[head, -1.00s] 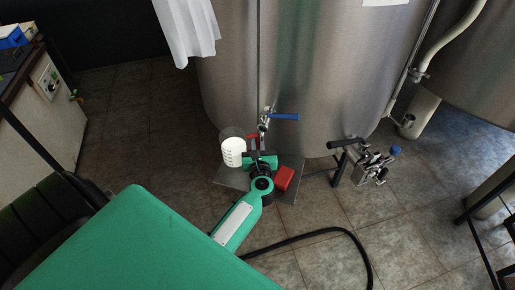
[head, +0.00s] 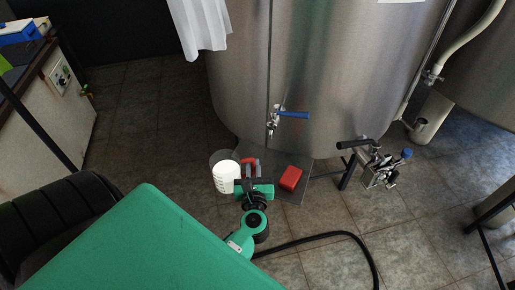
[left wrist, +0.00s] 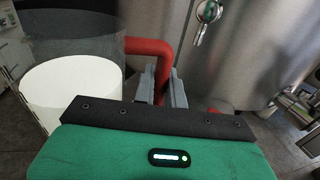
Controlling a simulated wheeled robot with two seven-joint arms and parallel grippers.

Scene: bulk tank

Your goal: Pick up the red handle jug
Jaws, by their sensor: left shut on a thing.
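The jug (head: 225,177) has a clear upper wall, a white lower part and a red handle (head: 250,161). It looks upright, left of the tank's blue-handled tap. My left gripper (head: 254,178) is shut on the red handle, at the jug's right side. In the left wrist view the jug (left wrist: 75,85) fills the left side, and the handle (left wrist: 150,47) runs down between the two grey fingers (left wrist: 160,85). The jug's base is partly hidden, and I cannot tell whether it touches anything below. My right gripper is out of view.
The steel tank (head: 330,90) stands behind, with the tap (head: 275,122) on its front. A red block (head: 291,178) sits on a grey plate (head: 295,195). A metal pump (head: 376,165) stands right, and a black hose (head: 320,238) crosses the floor.

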